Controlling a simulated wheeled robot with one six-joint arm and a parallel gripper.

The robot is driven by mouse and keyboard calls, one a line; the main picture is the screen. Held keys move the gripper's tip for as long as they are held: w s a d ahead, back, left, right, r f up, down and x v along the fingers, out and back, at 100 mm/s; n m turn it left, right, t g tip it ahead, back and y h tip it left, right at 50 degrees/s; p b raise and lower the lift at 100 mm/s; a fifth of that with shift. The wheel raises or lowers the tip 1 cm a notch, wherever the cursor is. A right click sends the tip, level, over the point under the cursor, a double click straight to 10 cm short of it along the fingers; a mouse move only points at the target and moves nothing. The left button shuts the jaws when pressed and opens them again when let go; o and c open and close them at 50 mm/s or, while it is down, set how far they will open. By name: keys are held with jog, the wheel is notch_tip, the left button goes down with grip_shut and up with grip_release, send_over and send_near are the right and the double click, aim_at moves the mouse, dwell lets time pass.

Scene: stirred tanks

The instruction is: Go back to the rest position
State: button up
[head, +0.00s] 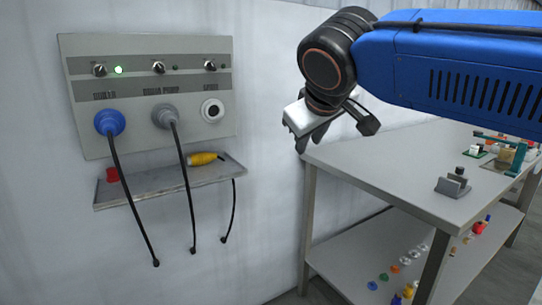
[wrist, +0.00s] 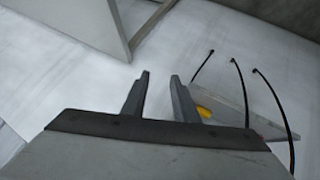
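My gripper (head: 308,138) hangs at the end of my blue arm, left of the table and right of the wall panel. In the wrist view its two fingers (wrist: 158,85) stand apart with nothing between them. The gripper touches nothing that I can see. The wall panel (head: 150,133) carries a blue plug (head: 109,122) and a grey plug (head: 165,116) in its left and middle sockets, and a white round socket (head: 212,110) at the right with no plug. A green light (head: 118,70) is lit at the upper left of the panel.
A shelf (head: 150,187) under the panel holds a yellow connector (head: 204,158) and a red piece (head: 112,175); black cables hang down. A grey table (head: 400,178) stands at the right, with a grey fixture (head: 452,186) on top and several small coloured parts on its lower shelf (head: 345,268).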

jog(key=s+d+f+m+g+h, duration=0.1)
jog(key=s+d+f+m, duration=0.1)
jog(key=s+d+f, duration=0.4)
jog(key=s+d+f+m+g, duration=0.1)
jog(key=s+d+f+g, duration=0.1)
jog(key=d+f, duration=0.7)
jog(key=s+d+f+m, duration=0.2)
jog(key=s+f, duration=0.4)
jog(key=f, duration=0.1)
jog(key=s+d+f+m+g, duration=0.1)
jog(key=s+d+f, duration=0.2)
jog(key=s+f, duration=0.2)
notch_tip(320, 180, down, 3)
jog(key=shift+s+d+f+m+g+y, duration=0.2)
jog(key=shift+s+d+m+g+y, duration=0.1)
jog(key=shift+s+d+m, duration=0.1)
